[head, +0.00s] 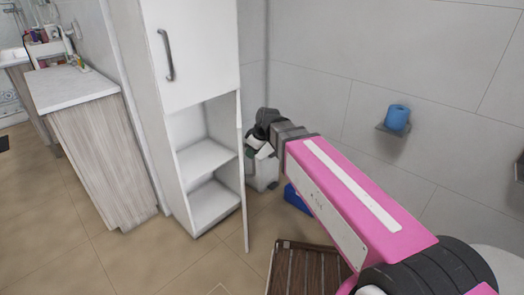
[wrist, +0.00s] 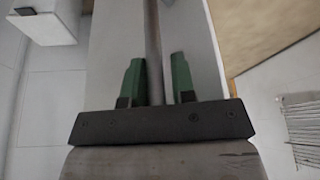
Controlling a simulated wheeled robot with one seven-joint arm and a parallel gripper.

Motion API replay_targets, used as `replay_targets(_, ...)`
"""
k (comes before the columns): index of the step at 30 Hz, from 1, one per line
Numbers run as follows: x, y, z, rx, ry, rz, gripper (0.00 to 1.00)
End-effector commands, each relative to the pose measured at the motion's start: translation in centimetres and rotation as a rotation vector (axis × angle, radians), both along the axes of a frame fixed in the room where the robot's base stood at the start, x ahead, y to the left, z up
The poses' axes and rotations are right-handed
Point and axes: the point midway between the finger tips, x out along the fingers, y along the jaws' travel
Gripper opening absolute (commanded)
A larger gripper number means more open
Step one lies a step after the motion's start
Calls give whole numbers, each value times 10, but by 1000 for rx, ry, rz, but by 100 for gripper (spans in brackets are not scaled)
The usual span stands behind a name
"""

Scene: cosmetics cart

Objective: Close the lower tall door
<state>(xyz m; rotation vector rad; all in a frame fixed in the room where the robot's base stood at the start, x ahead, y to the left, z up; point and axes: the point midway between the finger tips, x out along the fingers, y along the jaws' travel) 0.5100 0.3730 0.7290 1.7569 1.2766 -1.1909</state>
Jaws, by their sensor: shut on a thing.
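The lower tall door (head: 242,190) of the white cabinet (head: 160,130) stands open. It shows nearly edge-on in the head view, swung out at the right side of the opening. Two open shelves (head: 208,157) show inside. My gripper (head: 253,152) is on the far right side of the door, partly hidden by my wrist. In the wrist view, its green fingers (wrist: 157,75) are on both sides of a long grey bar handle (wrist: 152,35), shut on it. The pale door panel lies behind the handle.
The upper door (head: 192,50) with its grey handle is shut. A wooden slatted mat (head: 300,268) lies on the floor at the front. A blue object (head: 297,198) and a whitish bin (head: 265,176) stand behind my arm. Tiled floor left of the door is clear.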

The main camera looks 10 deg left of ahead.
Motion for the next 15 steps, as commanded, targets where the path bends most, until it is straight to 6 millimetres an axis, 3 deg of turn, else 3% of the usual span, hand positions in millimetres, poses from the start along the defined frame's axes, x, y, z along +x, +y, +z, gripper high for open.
replay_targets(1,7,14,2,10,-17,-30,0)
replay_targets(5,-1,38,2,10,-17,-101,0)
replay_targets(15,-15,120,2,6,-22,-335,0)
